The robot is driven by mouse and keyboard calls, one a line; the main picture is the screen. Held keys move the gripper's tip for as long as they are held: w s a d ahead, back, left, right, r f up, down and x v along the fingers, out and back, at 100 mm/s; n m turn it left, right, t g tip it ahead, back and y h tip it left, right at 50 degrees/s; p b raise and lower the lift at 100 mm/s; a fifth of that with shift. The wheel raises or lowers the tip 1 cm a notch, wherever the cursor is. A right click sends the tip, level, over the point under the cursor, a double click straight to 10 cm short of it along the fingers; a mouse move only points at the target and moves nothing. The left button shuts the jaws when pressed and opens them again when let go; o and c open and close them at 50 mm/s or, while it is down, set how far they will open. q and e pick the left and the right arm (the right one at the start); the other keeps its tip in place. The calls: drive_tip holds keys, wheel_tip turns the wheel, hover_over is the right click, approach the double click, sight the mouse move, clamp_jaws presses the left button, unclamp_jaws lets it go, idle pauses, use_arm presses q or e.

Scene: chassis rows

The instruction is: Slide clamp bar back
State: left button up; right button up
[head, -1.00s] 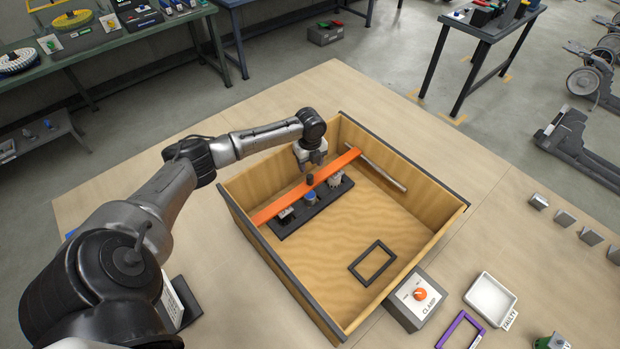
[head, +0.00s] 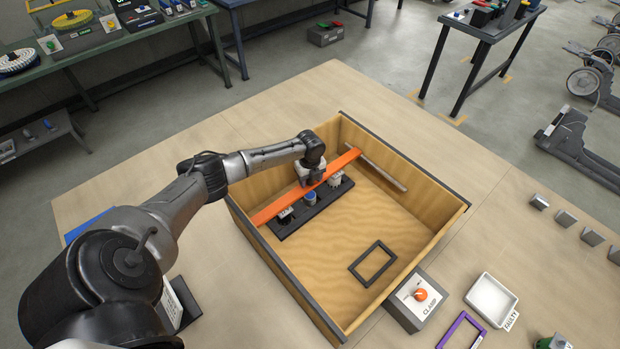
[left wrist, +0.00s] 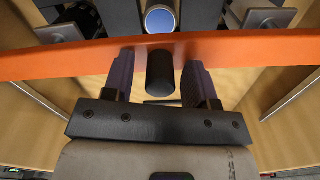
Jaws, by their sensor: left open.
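The orange clamp bar (head: 270,212) lies across the wooden box, above a dark rack of modules (head: 325,199). It also crosses the left wrist view (left wrist: 255,46). A black knob (left wrist: 160,75) stands on the bar. My left gripper (head: 312,183) is down at the bar. In the left wrist view the open fingers (left wrist: 160,62) stand on either side of the knob, with small gaps showing. In the head view the gripper hides the knob. My right gripper is not in view.
The wooden box (head: 437,240) has high walls around the bar. A metal rod (head: 383,172) and a black frame (head: 372,264) are inside it. A clamp switch box (head: 418,298) with an orange knob stands outside, near a white tray (head: 491,299). The box's near floor is mostly clear.

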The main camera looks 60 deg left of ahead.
use_arm(q)
clamp_jaws()
drive_tip(key=shift+d, duration=0.1)
idle(0.3)
drive_tip(key=shift+d+r+p, duration=0.15)
drive_tip(key=shift+d+p, duration=0.15)
drive_tip(key=shift+d, duration=0.05)
drive_tip(key=w+d+p, duration=0.3)
drive_tip(key=d+p, duration=0.2)
drive_tip(key=d, duration=1.2)
drive_tip(key=shift+p, duration=0.4)
drive_tip(key=shift+w+d, duration=0.1)
drive_tip(key=shift+d, duration=0.05)
